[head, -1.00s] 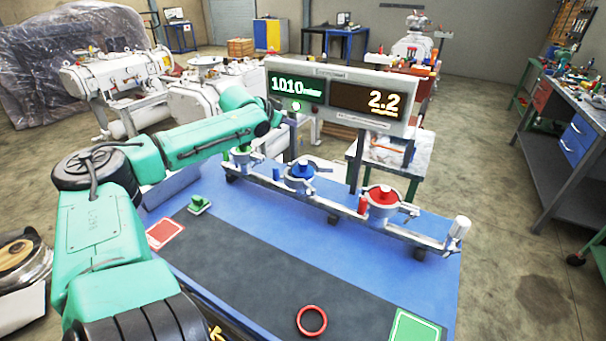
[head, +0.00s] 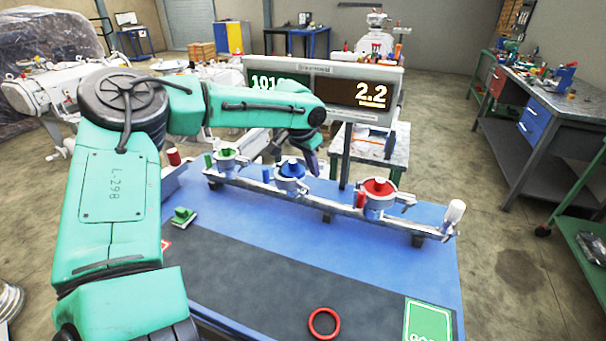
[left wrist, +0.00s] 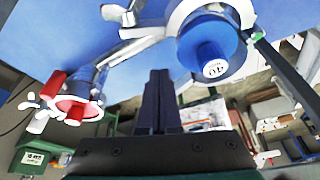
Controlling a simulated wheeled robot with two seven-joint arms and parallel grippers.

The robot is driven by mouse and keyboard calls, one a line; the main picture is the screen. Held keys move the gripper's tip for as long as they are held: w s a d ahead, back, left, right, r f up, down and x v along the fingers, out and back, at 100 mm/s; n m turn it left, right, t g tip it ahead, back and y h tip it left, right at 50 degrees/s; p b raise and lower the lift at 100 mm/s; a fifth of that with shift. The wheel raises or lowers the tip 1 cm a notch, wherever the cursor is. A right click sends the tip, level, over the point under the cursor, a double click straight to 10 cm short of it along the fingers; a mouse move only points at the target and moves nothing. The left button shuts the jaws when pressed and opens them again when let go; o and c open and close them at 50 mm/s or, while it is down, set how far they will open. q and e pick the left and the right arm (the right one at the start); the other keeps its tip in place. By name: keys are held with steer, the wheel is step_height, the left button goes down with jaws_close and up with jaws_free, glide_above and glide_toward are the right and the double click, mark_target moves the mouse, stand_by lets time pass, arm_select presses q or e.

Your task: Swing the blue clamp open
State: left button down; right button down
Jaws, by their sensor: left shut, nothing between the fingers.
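The blue clamp (head: 291,184) is a silver ring around a blue cap, on the middle port of the metal rail in the head view. In the left wrist view the clamp (left wrist: 187,20) wraps the blue cap (left wrist: 210,60), which is marked 40. I cannot tell whether its ring is latched. My left gripper (head: 314,172) points down just right of and behind the blue clamp. Its dark fingers are together and empty in the left wrist view (left wrist: 158,80), left of the blue cap; contact cannot be told. My right gripper is not in view.
The rail (head: 325,205) also carries a green-capped port (head: 226,153) on the left and a red-capped port (head: 379,188) on the right. The display panel (head: 330,84) stands close behind. A red ring (head: 324,323) lies on the dark mat; the mat's middle is clear.

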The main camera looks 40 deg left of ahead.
mark_target(284, 182)
arm_select(q)
steer(key=s, duration=0.2)
steer(key=s+p, duration=0.1)
steer(key=shift+s+a+f, duration=0.15)
steer(key=shift+s+f, duration=0.05)
steer(key=shift+s, duration=0.2)
